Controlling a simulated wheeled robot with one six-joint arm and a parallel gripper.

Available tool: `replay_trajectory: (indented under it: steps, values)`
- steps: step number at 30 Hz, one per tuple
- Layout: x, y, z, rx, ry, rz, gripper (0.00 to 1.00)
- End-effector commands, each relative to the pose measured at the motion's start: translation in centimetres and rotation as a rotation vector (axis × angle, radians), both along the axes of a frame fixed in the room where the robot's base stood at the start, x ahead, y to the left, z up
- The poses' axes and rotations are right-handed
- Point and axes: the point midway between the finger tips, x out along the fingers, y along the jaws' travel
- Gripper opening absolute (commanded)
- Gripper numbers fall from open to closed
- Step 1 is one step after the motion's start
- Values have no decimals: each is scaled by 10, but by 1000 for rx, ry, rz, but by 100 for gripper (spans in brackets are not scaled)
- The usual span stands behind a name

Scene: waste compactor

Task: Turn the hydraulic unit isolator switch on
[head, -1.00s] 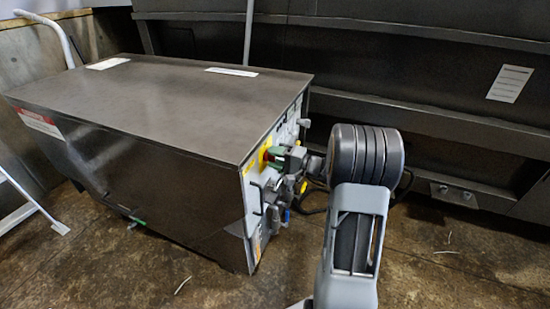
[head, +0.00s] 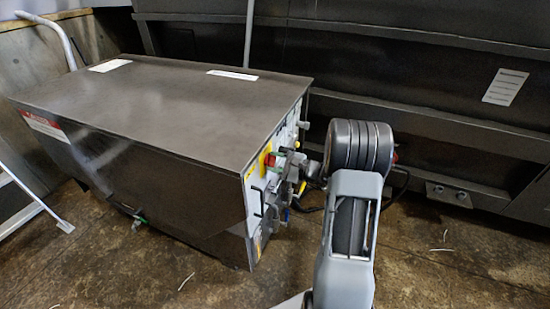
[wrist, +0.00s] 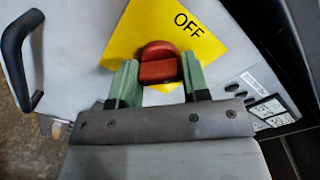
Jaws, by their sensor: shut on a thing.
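The isolator switch has a red knob (wrist: 158,62) on a yellow plate (wrist: 200,48) in the wrist view. The word OFF is printed on the plate, at the upper right of the knob. My gripper (wrist: 160,82) has its two green fingers on either side of the knob and is shut on it. The fingertips cover parts of the knob's sides. In the head view the yellow plate (head: 263,162) shows on the right end panel of the dark hydraulic unit (head: 170,105), with my gripper (head: 280,160) against it, small and partly hidden.
A black handle (wrist: 18,60) stands out left of the plate in the wrist view. Labels (wrist: 265,112) lie to the right. Below the switch, the head view shows several fittings and hoses. A dark steel wall (head: 430,110) stands behind.

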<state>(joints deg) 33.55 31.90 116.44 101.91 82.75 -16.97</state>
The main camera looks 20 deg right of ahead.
Motion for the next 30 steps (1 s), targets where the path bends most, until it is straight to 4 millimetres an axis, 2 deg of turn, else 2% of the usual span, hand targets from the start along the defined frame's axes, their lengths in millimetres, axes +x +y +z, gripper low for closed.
replay_trajectory:
  steps: [18,30]
  values:
    - [0,0,3,415,383,0,19]
    - [0,0,1,581,534,-1,19]
